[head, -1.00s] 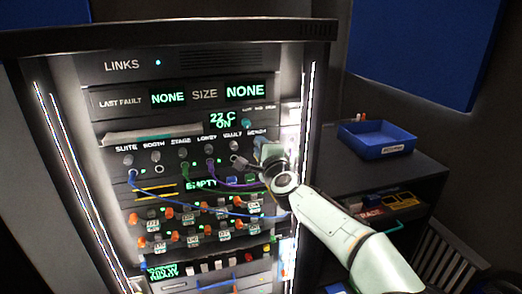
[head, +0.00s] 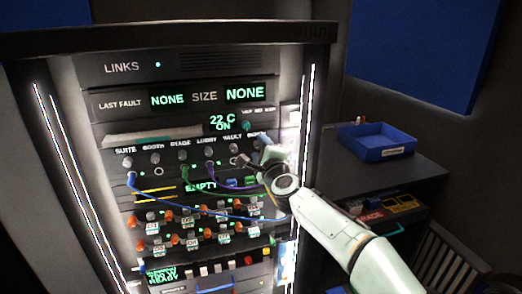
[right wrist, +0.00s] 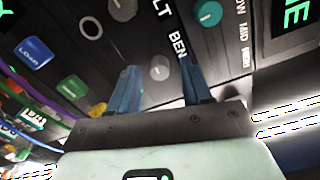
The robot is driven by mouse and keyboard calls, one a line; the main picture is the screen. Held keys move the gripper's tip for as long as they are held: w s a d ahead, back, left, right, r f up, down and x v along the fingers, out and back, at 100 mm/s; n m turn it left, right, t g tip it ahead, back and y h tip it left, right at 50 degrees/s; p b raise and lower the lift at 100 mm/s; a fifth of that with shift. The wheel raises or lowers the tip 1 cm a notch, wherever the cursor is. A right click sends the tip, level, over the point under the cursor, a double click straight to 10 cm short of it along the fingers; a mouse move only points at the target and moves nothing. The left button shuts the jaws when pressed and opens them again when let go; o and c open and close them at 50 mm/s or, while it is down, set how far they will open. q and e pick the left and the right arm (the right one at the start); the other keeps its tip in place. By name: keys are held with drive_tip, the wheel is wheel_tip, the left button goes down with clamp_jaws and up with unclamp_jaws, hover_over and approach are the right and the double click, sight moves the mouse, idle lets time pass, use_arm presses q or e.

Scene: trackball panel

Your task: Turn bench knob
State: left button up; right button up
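The bench knob (right wrist: 160,68) is a round grey knob under the partly visible label "BEN" in the right wrist view. My right gripper (right wrist: 161,70) is open, with its two blue fingers apart on either side of the knob in that view. I cannot tell whether either finger touches it. In the head view, my right gripper (head: 268,152) is at the right end of the row of labelled knobs and hides the bench knob. My left gripper is not in view.
The rack panel (head: 185,122) has other knobs, a teal knob (right wrist: 207,13) near the gripper, and blue and purple cables below the row. A blue tray (head: 378,145) sits on a dark cabinet to the right. Light strips edge the rack.

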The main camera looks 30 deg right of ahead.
drive_tip(key=b+v, duration=0.2)
drive_tip(key=v, duration=1.1)
drive_tip(key=shift+s, duration=0.2)
